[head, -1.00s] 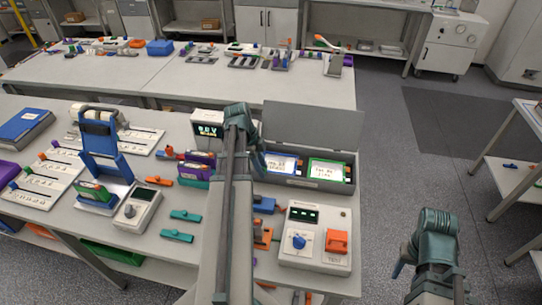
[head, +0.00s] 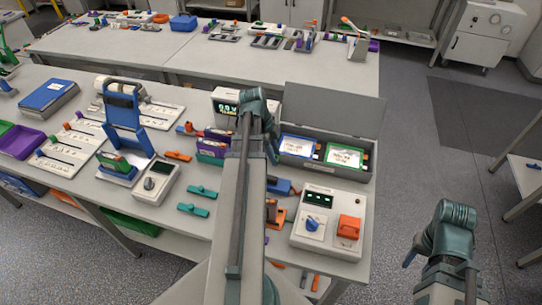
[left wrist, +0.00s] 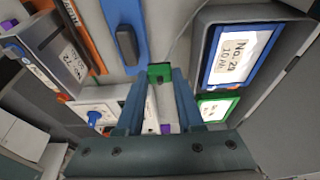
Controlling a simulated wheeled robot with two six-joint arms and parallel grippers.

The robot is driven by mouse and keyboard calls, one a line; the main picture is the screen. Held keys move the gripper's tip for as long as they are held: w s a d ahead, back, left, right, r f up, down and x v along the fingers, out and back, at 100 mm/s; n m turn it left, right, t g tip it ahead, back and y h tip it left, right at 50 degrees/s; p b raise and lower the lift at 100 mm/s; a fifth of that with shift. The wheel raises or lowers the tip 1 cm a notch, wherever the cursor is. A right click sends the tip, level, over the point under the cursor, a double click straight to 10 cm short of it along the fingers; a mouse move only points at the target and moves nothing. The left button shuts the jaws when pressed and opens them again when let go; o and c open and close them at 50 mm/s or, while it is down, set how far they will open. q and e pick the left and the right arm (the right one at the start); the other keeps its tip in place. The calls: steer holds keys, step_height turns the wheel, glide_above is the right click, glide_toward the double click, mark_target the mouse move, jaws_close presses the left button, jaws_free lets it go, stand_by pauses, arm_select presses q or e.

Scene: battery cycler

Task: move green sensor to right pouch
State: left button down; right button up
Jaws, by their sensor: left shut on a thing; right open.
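My left gripper (head: 272,147) is just left of the open grey case (head: 330,171). In the left wrist view its fingertips (left wrist: 160,76) are shut on a small green sensor (left wrist: 160,71), held above the table beside the case. In the head view the sensor is hidden by the arm. The case holds a blue-framed pouch (head: 299,146) on the left and a green-framed right pouch (head: 345,156). Both pouches also show in the left wrist view, blue (left wrist: 236,55) and green (left wrist: 216,108). My right gripper (head: 410,255) is open and empty beyond the table's right side.
The case lid (head: 335,112) stands open at the back. A white tester (head: 328,224) with a blue knob and an orange part stands in front of the case. A display unit (head: 226,108) and purple holder (head: 212,148) are to the left.

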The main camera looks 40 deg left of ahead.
arm_select(q)
steer(key=w+d, duration=0.1)
steer(key=w, duration=0.3)
steer(key=w+d, duration=0.2)
steer(key=w, duration=0.3)
steer(key=w+d+r+p, duration=0.1)
steer(key=w+d, duration=0.1)
steer(key=w, duration=0.2)
steer(key=shift+w+d+r, duration=0.1)
steer(key=shift+w+d, duration=0.05)
steer(key=shift+w, duration=0.25)
glide_above(346, 156)
steer(key=shift+s+a+r+p, duration=0.2)
steer(key=shift+a+r+p, duration=0.15)
steer(key=shift+a, duration=0.05)
steer(key=shift+f, duration=0.15)
step_height(346, 156, down, 6)
steer(key=b, duration=0.5)
steer(key=shift+r+b, duration=0.2)
steer(key=shift+b, duration=0.2)
steer(key=shift+f+b, duration=0.55)
steer(key=shift+b, duration=0.05)
steer(key=shift+c, duration=2.3)
jaws_free()
steer(key=shift+r, duration=0.1)
